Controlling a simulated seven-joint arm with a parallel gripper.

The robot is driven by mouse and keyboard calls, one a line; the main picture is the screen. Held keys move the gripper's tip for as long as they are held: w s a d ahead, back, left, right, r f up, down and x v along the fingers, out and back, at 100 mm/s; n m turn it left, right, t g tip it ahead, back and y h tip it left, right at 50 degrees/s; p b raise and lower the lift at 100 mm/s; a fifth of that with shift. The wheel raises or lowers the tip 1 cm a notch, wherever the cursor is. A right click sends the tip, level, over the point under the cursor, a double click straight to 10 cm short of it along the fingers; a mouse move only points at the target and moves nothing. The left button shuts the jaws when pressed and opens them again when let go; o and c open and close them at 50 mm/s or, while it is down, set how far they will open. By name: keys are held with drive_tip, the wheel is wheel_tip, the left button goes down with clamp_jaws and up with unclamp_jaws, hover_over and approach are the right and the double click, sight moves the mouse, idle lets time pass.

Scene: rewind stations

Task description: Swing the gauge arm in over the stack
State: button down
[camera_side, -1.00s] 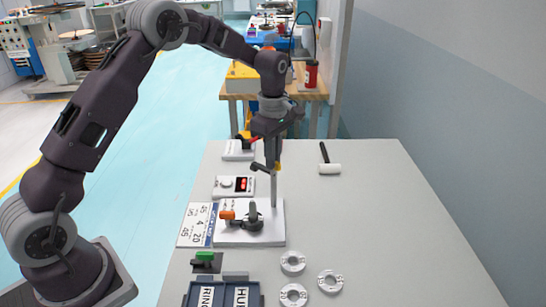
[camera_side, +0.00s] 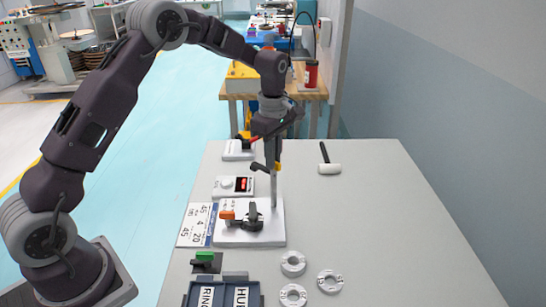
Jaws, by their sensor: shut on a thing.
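The gauge stand is a white base plate (camera_side: 225,239) with a thin grey post (camera_side: 274,190) rising from its right part. A dark gauge arm (camera_side: 259,167) sticks out to the left near the top of the post, with a small yellow part beside it. My gripper (camera_side: 273,163) points down at the post top and is shut on the gauge arm; its fingers partly hide it. The stack, dark and low (camera_side: 252,217), sits on the plate left of the post, with an orange piece (camera_side: 227,215) beside it. The exact angle of the arm over the stack is hard to tell.
A white box with a red display (camera_side: 234,186) and a printed card (camera_side: 195,225) lie left and behind. A green-topped switch (camera_side: 204,257), a blue-grey bin (camera_side: 222,292) and grey rings (camera_side: 293,263) are in front. The right tabletop is clear.

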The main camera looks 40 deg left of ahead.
idle(0.6)
drive_tip(key=n, duration=0.5)
drive_tip(key=shift+r, duration=0.1)
drive_tip(key=n, duration=0.4)
drive_tip(key=shift+n, duration=0.3)
drive_tip(key=n, duration=0.4)
drive_tip(key=shift+d, duration=0.1)
drive_tip(key=shift+n, duration=2.1)
drive_tip(key=c, duration=1.5)
unclamp_jaws()
